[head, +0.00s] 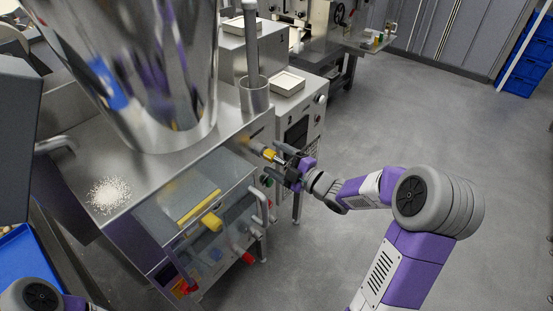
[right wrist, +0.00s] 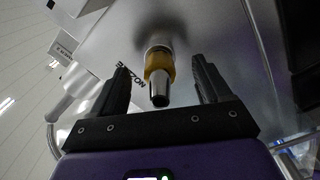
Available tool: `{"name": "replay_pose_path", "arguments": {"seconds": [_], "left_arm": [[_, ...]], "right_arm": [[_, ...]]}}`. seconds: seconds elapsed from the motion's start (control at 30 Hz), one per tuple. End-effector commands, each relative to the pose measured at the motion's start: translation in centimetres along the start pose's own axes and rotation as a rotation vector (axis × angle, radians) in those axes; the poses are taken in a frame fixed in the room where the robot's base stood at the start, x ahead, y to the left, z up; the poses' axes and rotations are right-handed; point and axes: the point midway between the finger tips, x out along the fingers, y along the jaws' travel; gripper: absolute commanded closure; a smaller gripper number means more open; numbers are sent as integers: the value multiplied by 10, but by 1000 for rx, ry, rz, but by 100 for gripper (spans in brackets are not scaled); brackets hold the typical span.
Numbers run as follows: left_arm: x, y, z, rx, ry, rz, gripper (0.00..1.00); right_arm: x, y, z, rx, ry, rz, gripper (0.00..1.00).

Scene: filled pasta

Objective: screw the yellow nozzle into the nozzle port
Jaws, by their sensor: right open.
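The yellow nozzle (head: 269,154) sits at the nozzle port on the side of the steel machine. In the right wrist view the nozzle (right wrist: 158,68) has a yellow collar and a metal tip facing my gripper. Its back end meets the grey port fitting (right wrist: 158,42); how deep it sits I cannot tell. My right gripper (head: 284,162) is at the nozzle. In the right wrist view its two black fingers (right wrist: 160,78) stand apart, one on each side of the nozzle, with visible gaps. My left gripper is out of view; only part of my left arm shows at lower left.
A large steel hopper (head: 165,100) stands on the machine top (head: 75,160), with white grains (head: 109,194) beside it. Below the port are a clear guard with a yellow knob (head: 211,222) and a grey handle (head: 262,208). The floor (head: 400,130) on the right is clear.

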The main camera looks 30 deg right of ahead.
Motion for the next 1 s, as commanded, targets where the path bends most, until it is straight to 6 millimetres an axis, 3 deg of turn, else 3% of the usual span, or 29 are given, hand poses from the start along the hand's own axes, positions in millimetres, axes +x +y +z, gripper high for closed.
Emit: {"name": "replay_pose_path", "arguments": {"seconds": [0.7, 1.0], "left_arm": [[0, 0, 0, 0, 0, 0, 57], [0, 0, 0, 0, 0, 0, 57]], "right_arm": [[-58, 0, 0, 0, -2, 1, 23], [-67, 0, 0, 1, 0, 1, 23]]}}
